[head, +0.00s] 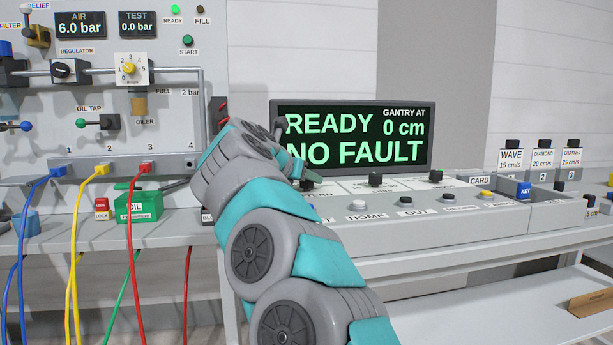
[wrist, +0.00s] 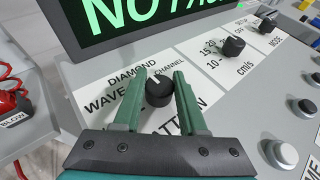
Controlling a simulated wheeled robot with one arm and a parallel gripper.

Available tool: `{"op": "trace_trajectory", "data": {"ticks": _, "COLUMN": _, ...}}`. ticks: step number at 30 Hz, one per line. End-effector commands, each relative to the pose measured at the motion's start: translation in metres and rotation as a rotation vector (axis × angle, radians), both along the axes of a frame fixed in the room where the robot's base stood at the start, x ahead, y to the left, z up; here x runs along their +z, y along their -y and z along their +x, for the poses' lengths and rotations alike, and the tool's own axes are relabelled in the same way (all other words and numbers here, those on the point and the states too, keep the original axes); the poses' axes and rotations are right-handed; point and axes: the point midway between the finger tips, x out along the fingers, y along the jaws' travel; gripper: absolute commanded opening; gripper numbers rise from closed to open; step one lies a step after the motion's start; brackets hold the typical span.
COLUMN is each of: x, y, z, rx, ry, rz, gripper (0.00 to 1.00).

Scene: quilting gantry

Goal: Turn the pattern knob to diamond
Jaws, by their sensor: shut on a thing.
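The pattern knob (wrist: 158,90) is a round black knob on a white label plate on the console. Around it are the words WAVE, DIAMOND and CHANNEL, with PATTERN partly covered below. A short pale mark shows on the knob's far side, on the side of DIAMOND and CHANNEL; I cannot tell exactly which word it meets. My gripper (wrist: 160,82) is shut on the knob, with one green finger on each side of it. In the head view my arm covers most of the gripper and the knob.
Right of the pattern knob are the cm/s knob (wrist: 232,47) and the MODE knob (wrist: 266,25). The display (head: 353,138) stands behind and reads READY, 0 cm, NO FAULT. Console push buttons (head: 357,204) lie in front. A red BLOW part (wrist: 10,100) is at left.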

Motion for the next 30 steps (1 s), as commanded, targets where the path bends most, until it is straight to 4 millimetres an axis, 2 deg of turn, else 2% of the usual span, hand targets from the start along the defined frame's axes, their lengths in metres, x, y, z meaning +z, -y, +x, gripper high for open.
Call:
{"op": "trace_trajectory", "data": {"ticks": 9, "x": 0.0007, "y": -0.0007, "z": 0.0002, "rx": -0.070, "ry": 0.001, "rz": 0.000, "gripper": 0.00}}
{"op": "trace_trajectory", "data": {"ticks": 26, "x": 0.0003, "y": -0.0003, "z": 0.0001, "rx": -0.085, "ry": 0.001, "rz": -0.001, "gripper": 0.00}}
{"op": "trace_trajectory", "data": {"ticks": 27, "x": 0.0004, "y": -0.0002, "z": 0.0002, "rx": -0.084, "ry": 0.001, "rz": -0.001, "gripper": 0.43}}
{"op": "trace_trajectory", "data": {"ticks": 30, "x": 0.0004, "y": -0.0002, "z": 0.0003, "rx": -0.084, "ry": 0.001, "rz": -0.001, "gripper": 0.55}}
